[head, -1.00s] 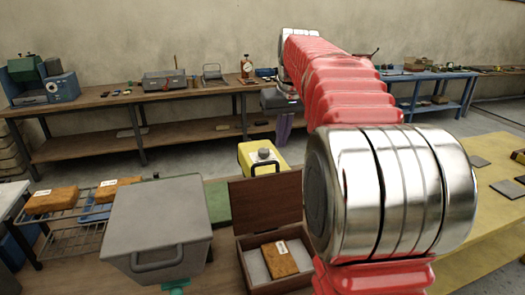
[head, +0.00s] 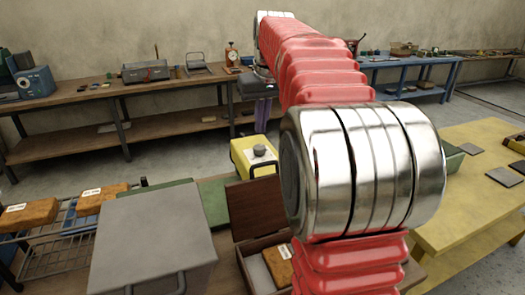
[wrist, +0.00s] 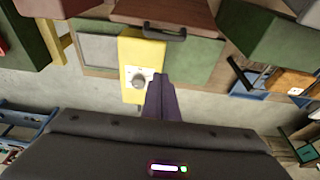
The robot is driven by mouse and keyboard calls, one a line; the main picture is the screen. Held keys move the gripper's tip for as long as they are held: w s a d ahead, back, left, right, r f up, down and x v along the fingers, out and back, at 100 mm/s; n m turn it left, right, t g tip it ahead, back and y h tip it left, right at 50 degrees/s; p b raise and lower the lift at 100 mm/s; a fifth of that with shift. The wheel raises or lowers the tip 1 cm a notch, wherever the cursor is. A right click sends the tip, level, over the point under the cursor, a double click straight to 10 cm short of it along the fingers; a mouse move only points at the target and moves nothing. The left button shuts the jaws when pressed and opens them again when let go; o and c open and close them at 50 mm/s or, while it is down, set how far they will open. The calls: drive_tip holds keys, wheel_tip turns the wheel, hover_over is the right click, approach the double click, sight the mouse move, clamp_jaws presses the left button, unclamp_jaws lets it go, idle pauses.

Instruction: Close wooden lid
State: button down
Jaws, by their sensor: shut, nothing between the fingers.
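The wooden lid (head: 255,204) stands open and raised at the back of a small wooden box (head: 243,258), in the lower middle of the head view. A brown package (head: 280,264) with a white label lies inside, partly hidden by my arm. In the wrist view the brown lid (wrist: 185,14) shows at the top edge, with a dark handle (wrist: 163,32) at its lower edge. My gripper (head: 263,118) hangs well beyond the box, its dark fingers together and empty. In the wrist view the shut fingertips (wrist: 160,76) point toward the yellow box, apart from the lid.
A yellow box (head: 255,155) with a grey knob stands just behind the lid. A grey lidded bin (head: 150,235) stands left of the wooden box. A wire rack (head: 65,235) holds brown packages further left. A yellow table (head: 480,185) is at the right, long benches behind.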

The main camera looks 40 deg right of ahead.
drive_tip(key=shift+f, duration=0.15)
wheel_tip(320, 180, down, 9)
drive_tip(key=s, duration=0.1)
drive_tip(key=shift+s, duration=0.15)
idle(0.7)
drive_tip(key=shift+s+a, duration=0.1)
idle(0.3)
